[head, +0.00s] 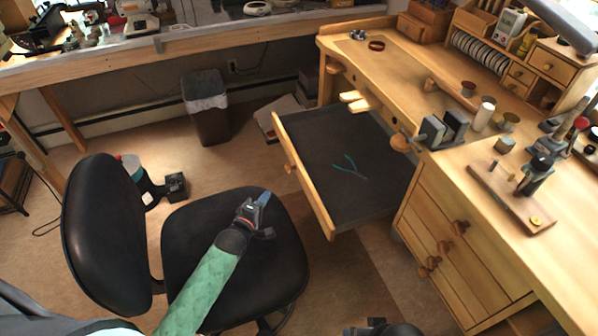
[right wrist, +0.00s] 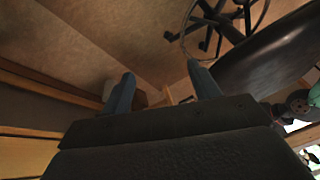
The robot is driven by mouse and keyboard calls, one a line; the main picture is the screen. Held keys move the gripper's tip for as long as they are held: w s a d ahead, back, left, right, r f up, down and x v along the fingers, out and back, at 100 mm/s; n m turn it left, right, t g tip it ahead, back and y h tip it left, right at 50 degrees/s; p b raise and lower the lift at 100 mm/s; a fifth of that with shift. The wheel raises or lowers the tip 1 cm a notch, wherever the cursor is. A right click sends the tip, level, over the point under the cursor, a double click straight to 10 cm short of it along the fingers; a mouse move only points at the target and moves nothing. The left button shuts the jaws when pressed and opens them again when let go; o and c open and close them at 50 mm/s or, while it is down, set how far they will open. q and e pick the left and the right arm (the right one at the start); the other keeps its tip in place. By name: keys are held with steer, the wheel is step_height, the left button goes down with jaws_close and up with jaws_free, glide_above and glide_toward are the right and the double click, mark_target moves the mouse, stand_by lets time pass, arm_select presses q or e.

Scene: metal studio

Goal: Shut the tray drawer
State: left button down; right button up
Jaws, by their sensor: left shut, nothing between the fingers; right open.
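The tray drawer (head: 388,200) is pulled out from the wooden workbench in the head view. It has a light wood front (head: 303,178) with a small knob (head: 289,168) and a dark lining. A pair of teal-handled pliers (head: 349,168) lies inside it. My left gripper (head: 265,198) is shut and empty, above the black chair seat, left of the drawer front and apart from it. My right gripper (right wrist: 160,92) shows in the right wrist view, open with nothing between its fingers. In the head view only a dark part at the bottom edge may belong to the right arm.
A black chair (head: 105,235) stands in front of the drawer, its seat close to the drawer front. The workbench (head: 400,62) carries tools and blocks. A waste bin (head: 206,115) stands under the back bench.

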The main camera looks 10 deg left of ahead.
arm_select(q)
steer(key=w+r+n+t, duration=0.1)
steer(key=w, duration=0.1)
steer(key=p, duration=0.2)
glide_toward(295, 161)
steer(key=w+a, duration=0.3)
steer(key=w+d, duration=0.2)
steer(key=shift+d+r, duration=0.2)
steer(key=shift+d, duration=0.15)
steer(key=shift+w+d+f+p, duration=0.1)
steer(key=shift+w+d+p, duration=0.3)
steer(key=shift+d, duration=0.15)
arm_select(e)
steer(key=shift+m+g+h, duration=0.3)
steer(key=shift+g+h, duration=0.2)
steer(key=shift+s+d+r, duration=0.25)
steer(key=shift+d+r, duration=0.4)
steer(key=shift+s+d+r, duration=0.25)
steer(key=shift+d+r, duration=0.35)
steer(key=shift+d, duration=0.1)
steer(key=shift+s+d+r, duration=0.25)
steer(key=shift+d+r, duration=0.4)
arm_select(q)
steer(key=shift+d+h, duration=0.1)
steer(key=shift+h, duration=0.2)
arm_select(e)
steer(key=shift+s+d+f, duration=0.1)
steer(key=shift+s+d, duration=0.05)
